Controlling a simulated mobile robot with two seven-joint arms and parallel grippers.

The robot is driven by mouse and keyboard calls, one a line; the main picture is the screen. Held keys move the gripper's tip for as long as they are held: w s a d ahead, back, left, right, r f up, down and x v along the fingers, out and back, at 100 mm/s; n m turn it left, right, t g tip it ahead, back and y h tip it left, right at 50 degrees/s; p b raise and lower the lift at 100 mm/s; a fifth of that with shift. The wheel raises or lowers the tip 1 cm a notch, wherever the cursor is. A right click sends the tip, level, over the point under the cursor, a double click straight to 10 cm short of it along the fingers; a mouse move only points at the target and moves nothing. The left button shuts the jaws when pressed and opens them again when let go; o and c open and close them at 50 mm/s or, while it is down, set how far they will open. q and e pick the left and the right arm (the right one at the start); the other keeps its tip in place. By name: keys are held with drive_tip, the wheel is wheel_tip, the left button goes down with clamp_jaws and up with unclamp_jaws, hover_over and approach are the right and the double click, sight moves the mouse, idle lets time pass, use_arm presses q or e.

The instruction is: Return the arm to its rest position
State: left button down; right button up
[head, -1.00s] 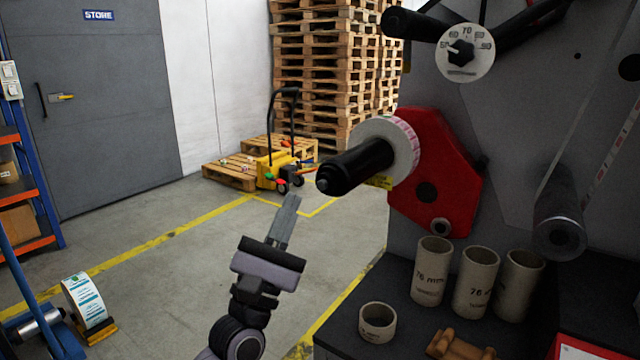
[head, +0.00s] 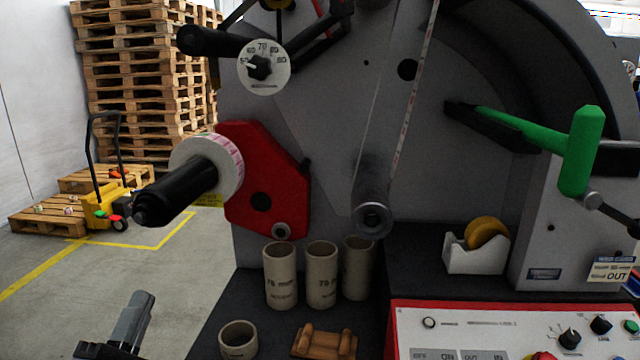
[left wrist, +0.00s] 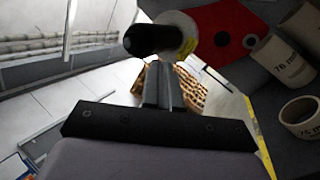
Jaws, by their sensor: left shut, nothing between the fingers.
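My left gripper (head: 132,318) is low at the left of the head view, over the floor in front of the label rewinder (head: 320,130). Its fingers are together and hold nothing. In the left wrist view the closed fingers (left wrist: 160,85) point toward the black spindle (left wrist: 148,40), and I see no contact. In the head view the black spindle (head: 175,192) carries a white label roll (head: 222,165) against a red plate (head: 262,180). The gripper is below the spindle and apart from it. My right gripper is not in view.
Several cardboard cores (head: 281,275) and a wooden block (head: 324,342) stand on the dark shelf. A tape dispenser (head: 474,254), a control panel (head: 500,325) and a green handle (head: 580,150) are to the right. A pallet truck (head: 102,205) and stacked pallets (head: 140,80) stand behind open floor.

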use_arm(q)
drive_tip(key=s+d+f+m+g, duration=0.2)
drive_tip(key=s+f+m+g, duration=0.15)
drive_tip(key=f+m, duration=0.5)
drive_tip(key=s+d+f+m+g, duration=0.25)
drive_tip(key=f+m+g, duration=0.2)
drive_tip(key=f, duration=0.65)
drive_tip(key=s+d+f+m+g, duration=0.2)
drive_tip(key=s+f+m+g, duration=0.3)
drive_tip(key=s+f+m, duration=0.5)
wheel_tip(320, 180, down, 2)
drive_tip(key=shift+s+f+p, duration=0.1)
drive_tip(key=shift+s+p, duration=0.35)
drive_tip(key=shift+s, duration=0.1)
